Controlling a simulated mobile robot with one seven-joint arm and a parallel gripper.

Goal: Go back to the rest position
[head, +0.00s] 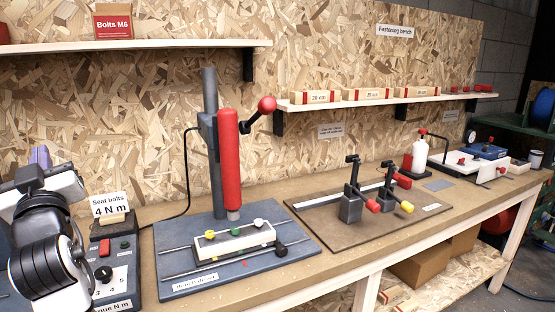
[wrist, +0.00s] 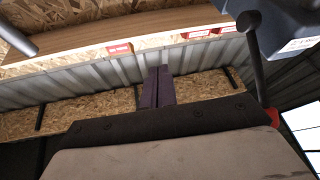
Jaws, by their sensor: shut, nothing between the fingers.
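My arm is folded at the left edge in the head view, in front of the bench (head: 285,287). My gripper's purple fingers (head: 40,157) show behind the arm there, pointing up. In the wrist view my gripper (wrist: 157,72) points up toward the wall and shelf, its two fingers side by side and shut. Nothing is held between them, and nothing touches the fingertips.
A torque control box (head: 112,270) with a "Seat bolts 4 N m" sign stands beside my arm. The red bench driver (head: 229,150) rises from its blue-grey base plate. Clamps (head: 352,205) stand further right. A shelf (head: 150,45) runs above; it also shows in the wrist view (wrist: 90,47).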

